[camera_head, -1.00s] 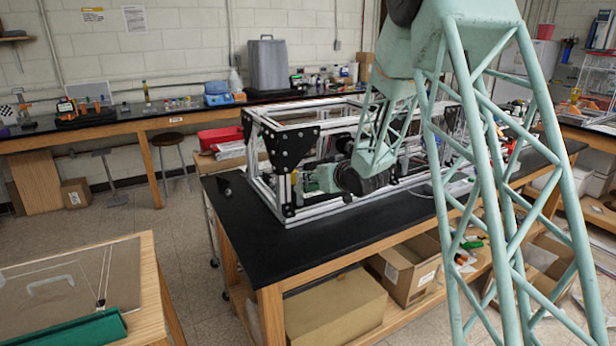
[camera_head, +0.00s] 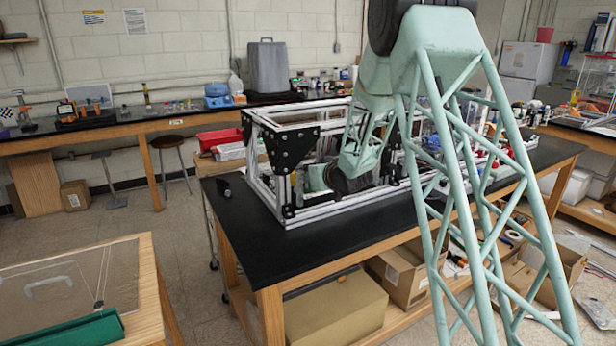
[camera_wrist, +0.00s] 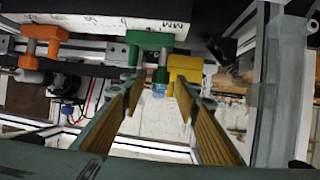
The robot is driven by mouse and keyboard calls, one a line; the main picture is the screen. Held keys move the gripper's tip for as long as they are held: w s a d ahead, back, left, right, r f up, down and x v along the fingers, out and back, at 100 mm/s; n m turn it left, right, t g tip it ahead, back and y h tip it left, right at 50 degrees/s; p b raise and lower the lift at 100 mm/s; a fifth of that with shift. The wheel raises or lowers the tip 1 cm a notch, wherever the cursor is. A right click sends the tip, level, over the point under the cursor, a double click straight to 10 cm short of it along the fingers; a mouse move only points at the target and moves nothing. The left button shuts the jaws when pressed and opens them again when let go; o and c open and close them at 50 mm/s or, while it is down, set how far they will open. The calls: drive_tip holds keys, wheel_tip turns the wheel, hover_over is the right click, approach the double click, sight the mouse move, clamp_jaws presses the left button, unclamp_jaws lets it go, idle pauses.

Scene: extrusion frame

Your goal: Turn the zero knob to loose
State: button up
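In the wrist view my gripper (camera_wrist: 160,92) is open, with its two ridged, tan-faced fingers apart. I see no clear finger contact with the knob. In the head view the extrusion frame (camera_head: 345,208) stands on the black bench, and my wrist reaches into it. The fingertips and knob cannot be made out there.
A yellow block (camera_wrist: 186,70) sits close to the right finger, and an orange clamp (camera_wrist: 42,42) is at the left. A grey extrusion post (camera_wrist: 282,95) stands at the right. The black bench top (camera_head: 262,238) is clear in front of the frame.

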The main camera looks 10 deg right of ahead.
drive_tip(key=shift+c, duration=0.7)
drive_tip(key=c, duration=0.7)
drive_tip(key=n+y+p, duration=0.1)
drive_tip(key=p, duration=0.2)
drive_tip(key=n+g+y+p, duration=0.1)
drive_tip(key=y+p, duration=0.1)
drive_tip(key=p, duration=0.1)
drive_tip(key=n+y+p, duration=0.1)
drive_tip(key=n+p, duration=0.1)
drive_tip(key=shift+w+d+r+g+p, duration=0.15)
drive_tip(key=shift+d+g+p, duration=0.15)
drive_tip(key=shift+g+p, duration=0.1)
drive_tip(key=n+g+y+p, duration=0.2)
drive_tip(key=p, duration=0.3)
drive_tip(key=shift+w+d+n+y+p, duration=0.1)
drive_tip(key=shift+n+y+p, duration=0.2)
drive_tip(key=shift+n, duration=0.1)
drive_tip(key=shift+n+g+y+p, duration=0.6)
drive_tip(key=shift+n+y+p, duration=0.1)
drive_tip(key=shift+p, duration=0.5)
drive_tip(key=o, duration=0.8)
drive_tip(key=shift+o, duration=0.2)
